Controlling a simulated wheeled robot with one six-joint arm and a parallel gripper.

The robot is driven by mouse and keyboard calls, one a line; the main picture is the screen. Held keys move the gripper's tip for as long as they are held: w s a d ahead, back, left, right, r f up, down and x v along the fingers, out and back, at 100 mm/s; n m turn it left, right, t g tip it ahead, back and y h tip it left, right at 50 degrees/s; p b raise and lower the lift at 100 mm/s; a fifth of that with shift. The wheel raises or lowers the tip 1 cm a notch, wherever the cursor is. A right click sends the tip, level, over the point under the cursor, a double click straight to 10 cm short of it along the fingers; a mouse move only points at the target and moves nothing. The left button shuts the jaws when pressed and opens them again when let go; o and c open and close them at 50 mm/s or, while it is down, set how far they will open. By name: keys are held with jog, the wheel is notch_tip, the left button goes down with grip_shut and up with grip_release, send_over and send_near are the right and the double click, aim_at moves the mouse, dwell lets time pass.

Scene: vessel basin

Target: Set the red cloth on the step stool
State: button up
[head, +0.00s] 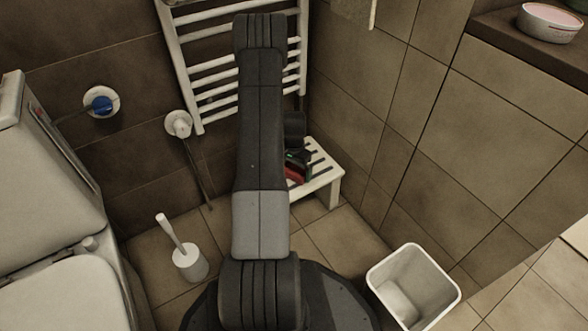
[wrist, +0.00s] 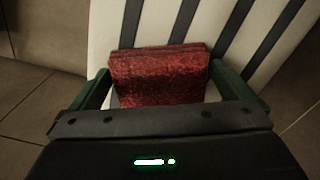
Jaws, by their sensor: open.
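The red cloth (wrist: 158,78), folded into a block, lies on the white slats of the step stool (wrist: 150,22) near one edge in the wrist view. In the head view the stool (head: 322,186) stands in the corner, and a small part of the red cloth (head: 296,174) shows beside my arm. My gripper (wrist: 162,72) is open, with its green fingers on either side of the cloth. I cannot tell whether a finger touches it. My arm hides much of the stool and cloth in the head view.
A white towel rack (head: 190,75) is on the wall behind my arm. A white bin (head: 447,296) stands at the lower right. A toilet brush (head: 189,262) stands on the floor at left, near a white toilet (head: 55,295). A bowl (head: 549,22) sits on a ledge.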

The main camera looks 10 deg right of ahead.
aim_at(294, 170)
notch_tip(294, 170, up, 12)
jog(key=p, duration=0.4)
jog(key=shift+p, duration=0.3)
